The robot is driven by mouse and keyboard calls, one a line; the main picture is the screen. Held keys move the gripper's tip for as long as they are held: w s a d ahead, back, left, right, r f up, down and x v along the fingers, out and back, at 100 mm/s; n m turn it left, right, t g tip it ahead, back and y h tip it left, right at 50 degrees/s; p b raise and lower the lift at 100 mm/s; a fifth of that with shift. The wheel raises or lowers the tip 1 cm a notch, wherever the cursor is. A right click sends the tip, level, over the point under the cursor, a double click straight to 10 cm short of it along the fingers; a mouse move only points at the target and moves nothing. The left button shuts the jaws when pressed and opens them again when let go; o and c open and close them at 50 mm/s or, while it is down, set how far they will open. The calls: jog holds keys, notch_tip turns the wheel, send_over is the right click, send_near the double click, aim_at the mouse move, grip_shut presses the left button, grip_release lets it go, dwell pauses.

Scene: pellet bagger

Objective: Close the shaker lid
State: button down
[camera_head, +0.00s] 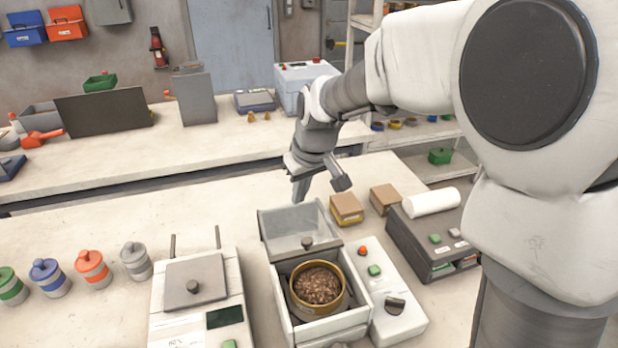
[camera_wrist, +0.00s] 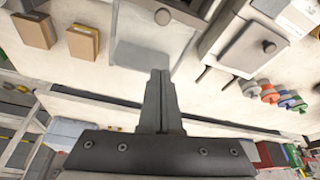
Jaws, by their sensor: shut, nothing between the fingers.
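The shaker (camera_head: 285,310) is a pale box at the front middle of the bench in the head view. Its grey, see-through lid (camera_head: 290,228) stands open, tilted up at the back, with a dark knob near its lower edge. A brass sieve (camera_head: 343,296) full of brown pellets sits inside. The lid also shows in the wrist view (camera_wrist: 150,38), with its knob near the top edge. My gripper (camera_head: 300,200) is behind and above the lid's upper edge, empty. In the wrist view its fingers (camera_wrist: 160,75) are together, pointing at the lid; contact is unclear.
A control box (camera_head: 398,318) with red and green buttons adjoins the shaker's right side. A lidded instrument (camera_head: 185,325) stands left. Two small cardboard boxes (camera_head: 346,209) (camera_head: 384,197) and a dark machine with a white roll (camera_head: 431,202) are right. Several coloured jars (camera_head: 93,270) line the left.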

send_over(298, 239)
jog(key=w+a, duration=0.1)
jog(key=w, duration=0.1)
notch_tip(298, 239, down, 10)
jog(key=shift+r, duration=0.15)
jog(key=s, duration=0.1)
jog(key=s+d, duration=0.1)
jog(key=shift+s+d+r, duration=0.1)
jog(key=shift+s+d, duration=0.15)
jog(key=shift+s, duration=0.05)
jog(key=shift+s+d, duration=0.25)
jog(key=shift+s, duration=0.15)
jog(key=shift+s, duration=0.1)
